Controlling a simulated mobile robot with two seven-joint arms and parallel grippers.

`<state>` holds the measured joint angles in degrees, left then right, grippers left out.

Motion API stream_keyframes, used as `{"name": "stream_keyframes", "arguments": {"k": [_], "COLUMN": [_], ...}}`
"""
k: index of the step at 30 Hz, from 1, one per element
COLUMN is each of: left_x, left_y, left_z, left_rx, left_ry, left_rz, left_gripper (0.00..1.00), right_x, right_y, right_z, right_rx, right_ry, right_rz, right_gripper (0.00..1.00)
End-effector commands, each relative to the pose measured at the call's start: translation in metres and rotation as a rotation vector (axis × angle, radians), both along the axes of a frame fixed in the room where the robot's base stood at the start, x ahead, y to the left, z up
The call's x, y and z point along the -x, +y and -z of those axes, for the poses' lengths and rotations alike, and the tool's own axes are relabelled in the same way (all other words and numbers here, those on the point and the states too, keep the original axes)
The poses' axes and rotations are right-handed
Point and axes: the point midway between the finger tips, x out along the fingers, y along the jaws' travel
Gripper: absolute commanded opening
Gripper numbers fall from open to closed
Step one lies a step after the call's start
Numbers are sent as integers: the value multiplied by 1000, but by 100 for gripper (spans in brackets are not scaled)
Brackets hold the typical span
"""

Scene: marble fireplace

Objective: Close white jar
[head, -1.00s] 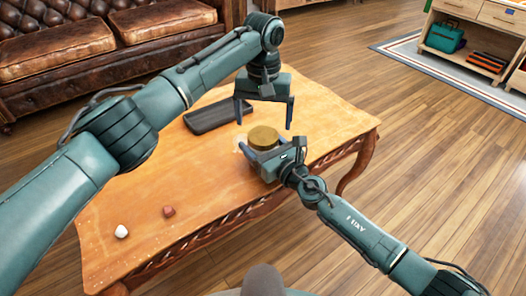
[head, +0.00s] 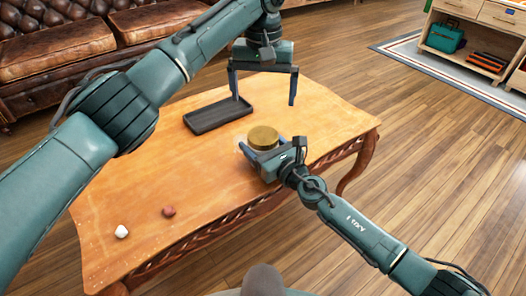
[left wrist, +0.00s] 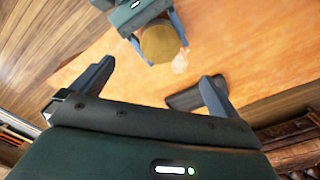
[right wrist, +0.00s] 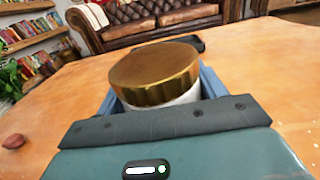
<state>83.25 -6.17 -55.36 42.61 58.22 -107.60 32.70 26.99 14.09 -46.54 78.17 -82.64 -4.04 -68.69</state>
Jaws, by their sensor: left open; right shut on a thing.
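The white jar (right wrist: 170,108) stands on the wooden table with a gold lid (head: 263,137) on its top. In the right wrist view the lid (right wrist: 155,70) looks slightly tilted, and I cannot tell whether it is screwed tight. My right gripper (head: 268,152) is shut around the jar's body, below the lid. My left gripper (head: 263,92) is open and empty, raised above and behind the jar. In the left wrist view its fingers (left wrist: 155,80) are spread wide, with the lid (left wrist: 160,43) beyond them. Most of the jar's body is hidden by the right gripper and lid.
A dark tray (head: 217,116) lies on the table (head: 150,190) behind and left of the jar. A white lump (head: 121,231) and a reddish-brown lump (head: 169,211) lie at the front left. A leather sofa (head: 70,50) stands behind the table. The table's middle left is clear.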

Motion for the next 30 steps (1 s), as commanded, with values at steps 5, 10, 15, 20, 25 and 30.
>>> {"name": "stream_keyframes", "arguments": {"k": [5,10,15,20,25,30], "left_x": [0,0,0,0,0,0], "left_y": [-1,0,0,0,0,0], "left_z": [-35,-53,-57,-56,-56,-56], "left_rx": [0,-1,-1,-1,-1,-1], "left_ry": [-1,0,1,1,1,1], "left_rz": [1,0,1,1,1,1], "left_gripper": [100,100,100,100,100,100], "right_x": [0,0,0,0,0,0], "right_y": [0,0,0,0,0,0], "right_z": [1,1,1,1,0,0], "right_rx": [1,1,1,1,1,0], "right_ry": [1,1,1,1,1,0], "right_rz": [0,0,0,0,0,0], "right_gripper": [6,6,6,6,81,95]}}
